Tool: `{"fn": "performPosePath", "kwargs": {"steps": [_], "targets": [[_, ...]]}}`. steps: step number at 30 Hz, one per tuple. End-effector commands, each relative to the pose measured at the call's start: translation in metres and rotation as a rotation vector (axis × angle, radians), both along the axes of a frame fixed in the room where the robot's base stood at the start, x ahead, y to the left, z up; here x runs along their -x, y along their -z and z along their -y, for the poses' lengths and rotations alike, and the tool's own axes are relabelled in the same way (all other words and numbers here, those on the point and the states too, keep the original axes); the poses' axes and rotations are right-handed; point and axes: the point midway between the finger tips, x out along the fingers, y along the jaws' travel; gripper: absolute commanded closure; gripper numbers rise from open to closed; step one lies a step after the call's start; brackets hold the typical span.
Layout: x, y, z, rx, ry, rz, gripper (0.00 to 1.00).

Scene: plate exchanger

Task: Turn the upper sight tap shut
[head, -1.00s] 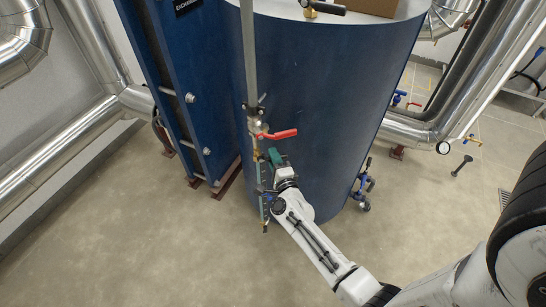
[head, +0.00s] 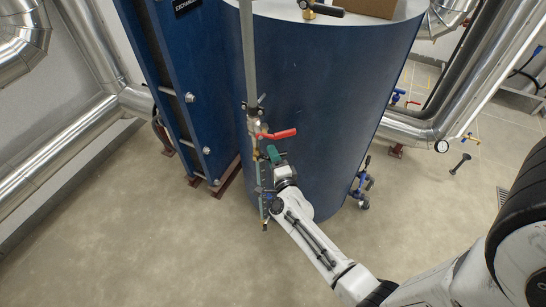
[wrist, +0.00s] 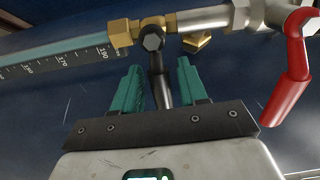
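The upper sight tap is a brass fitting (wrist: 124,32) at the end of the sight glass, with a black lever (wrist: 160,82). In the wrist view the lever points down the picture from a dark hub, between the two teal fingers of my gripper (wrist: 162,82). A gap shows on each side of the lever, so the fingers stand open around it without visible contact. In the head view my gripper (head: 272,154) is in front of the blue tank, just below the red lever. The black lever is hard to make out there.
A red lever (wrist: 291,82) on the metal pipe (wrist: 205,18) is close to the right of my gripper; it also shows in the head view (head: 277,134). The sight glass scale (wrist: 75,62) runs left. The blue tank (head: 325,95) is behind. Floor at left is clear.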

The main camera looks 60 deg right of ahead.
Motion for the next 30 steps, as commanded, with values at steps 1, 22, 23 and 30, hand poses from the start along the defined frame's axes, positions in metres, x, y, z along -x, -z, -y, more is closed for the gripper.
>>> {"fn": "performPosePath", "kwargs": {"steps": [1,22,23,30], "targets": [[0.0,0.0,0.0,-0.001,0.0,0.001,0.52],[0.053,0.001,-0.044,-0.002,0.0,-0.002,0.52],[0.057,0.001,-0.047,-0.001,0.001,-0.001,0.52],[0.079,0.001,-0.066,0.0,0.001,0.0,0.52]]}}
